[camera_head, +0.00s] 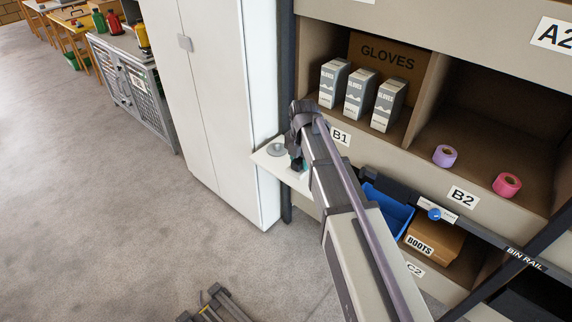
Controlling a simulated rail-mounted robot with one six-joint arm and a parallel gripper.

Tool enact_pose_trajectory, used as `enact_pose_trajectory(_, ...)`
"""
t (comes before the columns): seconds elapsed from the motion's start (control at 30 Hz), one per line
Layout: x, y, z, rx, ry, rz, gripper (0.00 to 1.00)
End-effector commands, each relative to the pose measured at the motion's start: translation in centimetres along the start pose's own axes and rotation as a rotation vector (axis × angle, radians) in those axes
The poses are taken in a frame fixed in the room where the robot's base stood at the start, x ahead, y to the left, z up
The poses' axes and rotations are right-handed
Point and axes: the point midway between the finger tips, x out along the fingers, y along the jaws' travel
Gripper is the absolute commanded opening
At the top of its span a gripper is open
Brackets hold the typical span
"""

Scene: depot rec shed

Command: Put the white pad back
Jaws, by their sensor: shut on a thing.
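A little dark and teal shows at the fingertips. A round grey disc (276,149) with a small raised middle lies on the white surface, just left of the gripper.
A tall white cabinet (215,90) stands left of the gripper. The rack holds glove boxes (359,94), a purple roll (444,156), a pink roll (507,185), a blue bin (386,208) and a boots box (436,238). My arm crosses in front of the rack.

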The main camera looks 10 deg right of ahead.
Motion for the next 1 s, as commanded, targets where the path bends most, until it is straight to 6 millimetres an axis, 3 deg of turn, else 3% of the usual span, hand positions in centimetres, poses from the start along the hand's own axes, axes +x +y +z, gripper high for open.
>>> enact_pose_trajectory(0.03,1.8,2.5,2.4,0.004,0.0,0.0,0.14)
enact_pose_trajectory(0.2,5.0,9.3,9.1,0.022,0.0,0.0,0.14)
enact_pose_trajectory(0.33,6.3,12.7,12.7,0.033,0.0,0.0,0.14)
enact_pose_trajectory(0.43,6.6,13.8,13.9,0.038,0.0,0.0,0.14)
enact_pose_trajectory(0.6,6.9,13.9,14.0,0.039,0.0,0.0,0.14)
enact_pose_trajectory(0.87,12.9,13.9,13.9,0.038,0.0,0.0,0.14)
enact_pose_trajectory(1.0,13.0,13.9,13.9,0.038,0.0,0.0,0.14)
